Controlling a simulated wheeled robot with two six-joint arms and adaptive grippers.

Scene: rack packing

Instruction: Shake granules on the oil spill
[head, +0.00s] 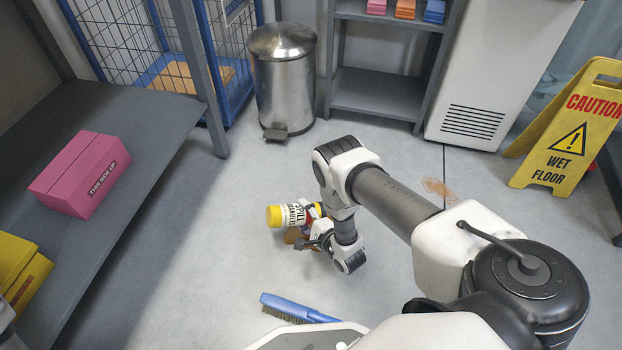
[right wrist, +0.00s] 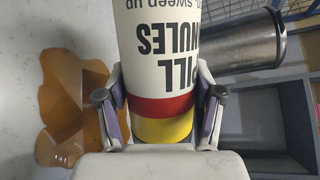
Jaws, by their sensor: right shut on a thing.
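The spill granules can (head: 297,215) is white with yellow and red bands and a yellow end. My right gripper (head: 318,221) is shut around it, and it lies tipped on its side above the floor. In the right wrist view the fingers (right wrist: 161,112) grip both sides of the can (right wrist: 158,65) near its red and yellow bands. The brown oil spill (right wrist: 70,90) shows on the floor left of the can in that view. In the head view the spill (head: 293,236) is partly hidden under the can and gripper. My left gripper is not in view.
A blue brush (head: 298,308) lies on the floor in front. A fainter brown stain (head: 438,189) is beyond my right arm. A yellow wet floor sign (head: 568,130) stands at right. A steel bin (head: 283,85) stands behind. A grey shelf (head: 150,125) with boxes is at left.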

